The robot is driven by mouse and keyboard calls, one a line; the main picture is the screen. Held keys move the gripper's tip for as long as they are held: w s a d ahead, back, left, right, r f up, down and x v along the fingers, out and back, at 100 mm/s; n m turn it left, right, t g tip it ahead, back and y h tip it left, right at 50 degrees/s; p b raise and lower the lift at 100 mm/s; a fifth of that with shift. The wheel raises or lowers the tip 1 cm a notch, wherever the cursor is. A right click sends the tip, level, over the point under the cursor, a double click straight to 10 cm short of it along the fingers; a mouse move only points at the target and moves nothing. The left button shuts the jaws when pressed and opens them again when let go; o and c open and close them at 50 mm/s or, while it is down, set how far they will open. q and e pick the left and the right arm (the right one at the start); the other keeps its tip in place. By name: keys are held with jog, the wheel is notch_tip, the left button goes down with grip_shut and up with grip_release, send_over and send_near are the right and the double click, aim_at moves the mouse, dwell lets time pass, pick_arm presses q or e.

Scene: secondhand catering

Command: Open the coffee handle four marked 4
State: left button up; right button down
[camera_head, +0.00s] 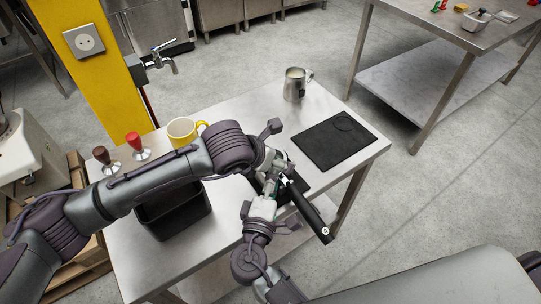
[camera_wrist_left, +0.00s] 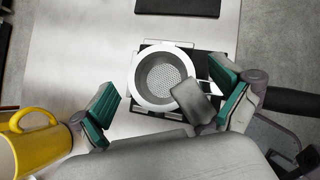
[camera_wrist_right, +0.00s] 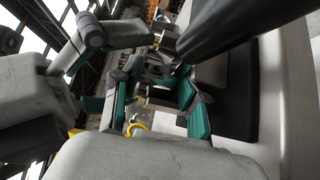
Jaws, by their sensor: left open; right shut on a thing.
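The coffee handle (camera_head: 308,212) has a long black grip with a small pale mark at its near end, too small to read for sure. Its round metal basket (camera_wrist_left: 163,75) shows from above in the left wrist view, over a dark square stand. My right gripper (camera_head: 268,184) is shut on the coffee handle near its head; the exact contact is partly hidden. It also shows in the right wrist view (camera_wrist_right: 158,95). My left gripper (camera_wrist_left: 165,88) is open above the basket, a finger on either side, apart from it. A grey fingertip piece overlaps the basket's lower right.
On the steel table (camera_head: 240,120) stand a yellow mug (camera_head: 181,131), two tampers with brown (camera_head: 103,155) and red (camera_head: 134,143) knobs, a black bin (camera_head: 172,215), a steel jug (camera_head: 295,86) and a black mat (camera_head: 330,142). Bare tabletop lies between mug and jug.

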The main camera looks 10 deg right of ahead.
pick_arm(q)
jog(key=c, duration=1.3)
jog(key=shift+c, duration=0.2)
jog(key=shift+r, duration=0.15)
pick_arm(e)
jog(key=shift+f, duration=0.1)
